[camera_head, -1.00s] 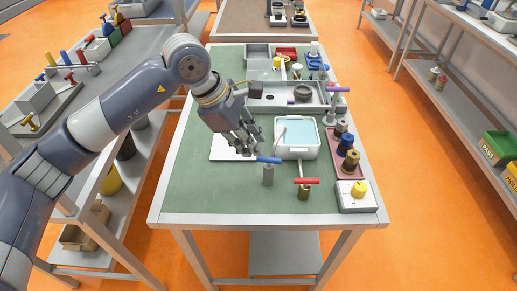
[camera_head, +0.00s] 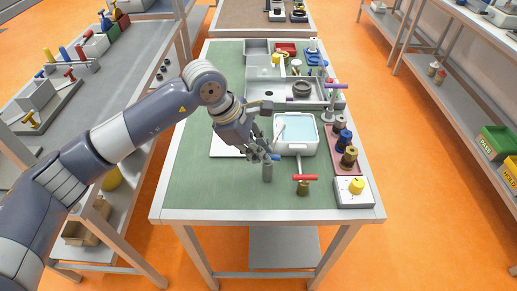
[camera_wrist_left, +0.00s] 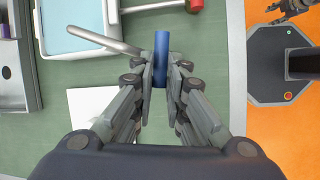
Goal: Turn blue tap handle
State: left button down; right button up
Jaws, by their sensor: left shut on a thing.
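The blue tap handle (camera_wrist_left: 162,50) is a short blue bar between the fingers of my left gripper (camera_wrist_left: 161,75) in the left wrist view. The gripper is shut on it. In the head view my left gripper (camera_head: 269,159) covers most of the handle, and only a small blue end (camera_head: 276,157) shows. The grey tap post (camera_head: 267,173) stands upright on the green table top below the fingers. A dark part at the top right of the left wrist view may be my right gripper (camera_wrist_left: 292,8); its jaws are unclear.
A red tap handle (camera_head: 304,178) on a brass post stands close to the right. A white tray of pale blue liquid (camera_head: 296,130) is just behind, with a grey rod on its rim. A yellow-knobbed box (camera_head: 355,188) stands at the front right corner. The front left table is clear.

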pick_arm(q)
jog(key=shift+w+f+m+g+b, duration=0.2)
jog(key=shift+m+b, duration=0.4)
jog(key=shift+b, duration=0.65)
jog(key=shift+w+f+m+g+b, duration=0.15)
jog(key=shift+m+b, duration=0.45)
jog(key=shift+b, duration=0.6)
jog(key=shift+r+m+g+b, duration=0.35)
jog(key=shift+m+b, duration=0.25)
jog(key=shift+r, duration=0.1)
jog(key=c, duration=1.9)
grip_release()
jog(key=v, duration=1.2)
